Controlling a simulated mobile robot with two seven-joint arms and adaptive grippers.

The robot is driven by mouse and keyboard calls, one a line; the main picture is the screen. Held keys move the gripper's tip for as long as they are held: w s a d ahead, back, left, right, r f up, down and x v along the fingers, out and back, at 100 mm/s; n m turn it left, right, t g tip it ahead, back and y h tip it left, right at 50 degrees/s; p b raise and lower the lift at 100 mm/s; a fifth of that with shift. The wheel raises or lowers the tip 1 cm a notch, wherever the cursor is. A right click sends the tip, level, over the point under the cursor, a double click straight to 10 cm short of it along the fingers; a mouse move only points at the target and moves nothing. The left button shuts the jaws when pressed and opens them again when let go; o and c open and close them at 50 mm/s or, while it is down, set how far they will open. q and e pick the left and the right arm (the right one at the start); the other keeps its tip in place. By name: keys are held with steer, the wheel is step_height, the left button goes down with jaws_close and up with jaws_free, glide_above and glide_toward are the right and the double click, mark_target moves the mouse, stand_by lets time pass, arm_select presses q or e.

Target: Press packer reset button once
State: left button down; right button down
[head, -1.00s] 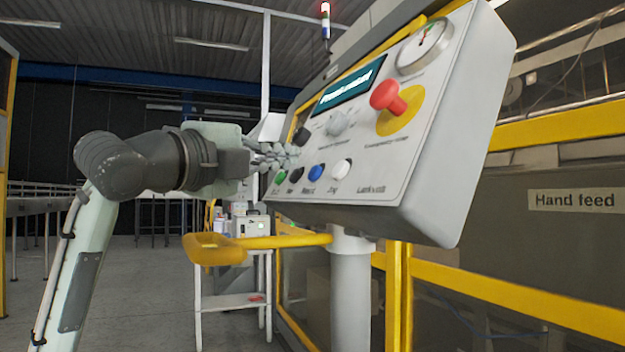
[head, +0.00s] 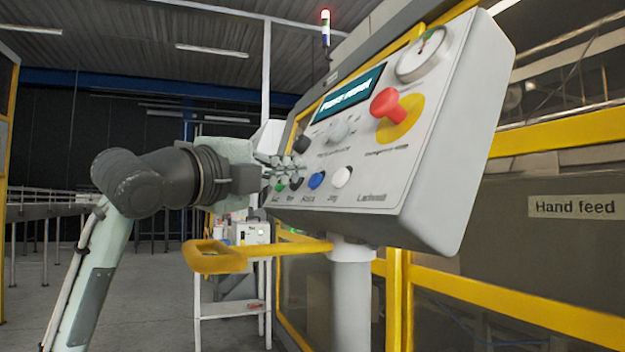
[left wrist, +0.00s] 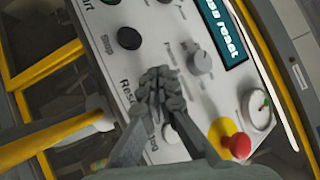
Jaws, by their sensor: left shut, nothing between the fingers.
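The control panel (head: 420,150) stands on a post, with a row of buttons along its lower edge. The blue reset button (head: 316,180) sits between a black button and a white one. My left gripper (head: 298,168) is shut and empty, its fingertips just up and left of the blue button in the head view. In the left wrist view the shut fingertips (left wrist: 160,88) cover the spot beside the partly visible "Res…" label, so the blue button is hidden there. I cannot tell whether the fingers touch the panel. My right gripper is not in view.
A red emergency stop (head: 391,104) on a yellow plate sits higher on the panel, beside a dial gauge (head: 422,54). The white button (head: 342,177) and black button (head: 296,183) flank the blue one. A yellow handle (head: 215,257) sticks out below the panel.

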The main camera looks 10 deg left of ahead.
arm_select(q)
steer(key=shift+w+d, duration=0.1)
stand_by(0.7)
steer(key=shift+w+d+f, duration=0.15)
steer(key=shift+d+f, duration=0.05)
steer(key=shift+w+d+f+p, duration=0.2)
steer(key=shift+d+f+p, duration=0.05)
steer(key=shift+d+p, duration=0.05)
stand_by(1.0)
steer(key=shift+a+r, duration=0.1)
steer(key=shift+s+a+r+p, duration=0.35)
steer(key=shift+s+a+p, duration=0.1)
